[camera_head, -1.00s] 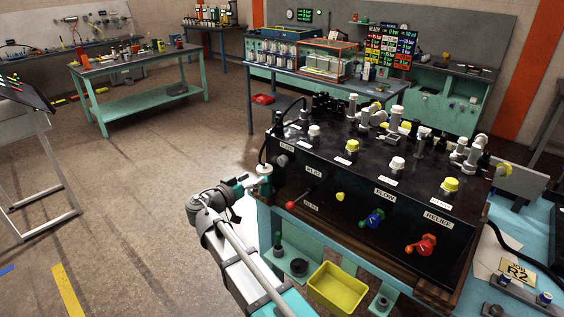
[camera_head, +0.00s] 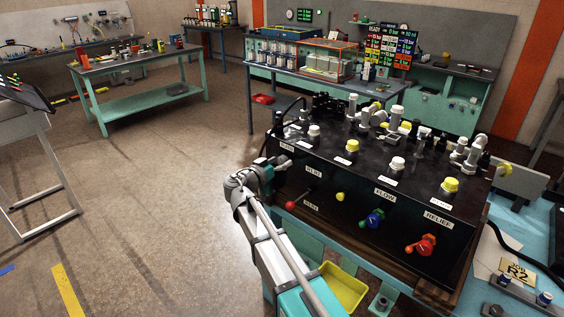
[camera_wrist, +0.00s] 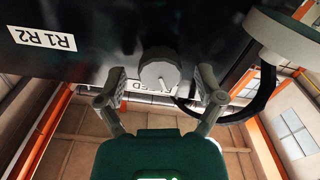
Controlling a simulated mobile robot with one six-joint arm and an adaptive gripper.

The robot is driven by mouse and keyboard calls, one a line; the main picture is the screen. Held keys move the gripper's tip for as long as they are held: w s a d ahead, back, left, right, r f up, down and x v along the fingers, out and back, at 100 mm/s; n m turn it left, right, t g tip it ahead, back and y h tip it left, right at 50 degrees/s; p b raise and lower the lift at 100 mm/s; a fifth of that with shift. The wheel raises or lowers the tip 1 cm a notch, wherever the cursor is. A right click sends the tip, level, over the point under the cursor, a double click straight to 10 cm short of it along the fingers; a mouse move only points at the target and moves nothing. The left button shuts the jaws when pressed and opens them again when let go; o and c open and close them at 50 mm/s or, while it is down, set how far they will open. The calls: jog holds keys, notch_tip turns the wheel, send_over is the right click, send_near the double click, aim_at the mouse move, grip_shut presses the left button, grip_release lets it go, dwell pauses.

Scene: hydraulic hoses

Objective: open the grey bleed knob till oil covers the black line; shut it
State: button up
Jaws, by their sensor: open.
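The grey bleed knob (camera_wrist: 160,74) is on the dark front face of the black block (camera_head: 330,213), with part of a white label showing beside it in the wrist view. My gripper (camera_wrist: 161,80) is open, with one finger to the left and one to the right of the knob. I see gaps between the fingers and the knob. In the head view my gripper (camera_head: 277,170) is at the block's left end and hides the knob. A pale round cup (camera_wrist: 286,36) is close by at the upper right of the wrist view. No oil or black line can be made out.
A red-ended lever (camera_head: 291,205), a blue knob (camera_head: 375,217) and a red knob (camera_head: 422,245) stick out of the block's front to the right. A black hose (camera_wrist: 255,105) curves beside the knob. A yellow bin (camera_head: 343,287) is below. Open floor lies to the left.

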jog(key=shift+w+d, duration=0.2)
jog(key=shift+w, duration=0.05)
jog(key=c, duration=1.2)
jog(key=shift+o, duration=0.2)
jog(key=shift+n, duration=0.4)
jog(key=n, duration=1.1)
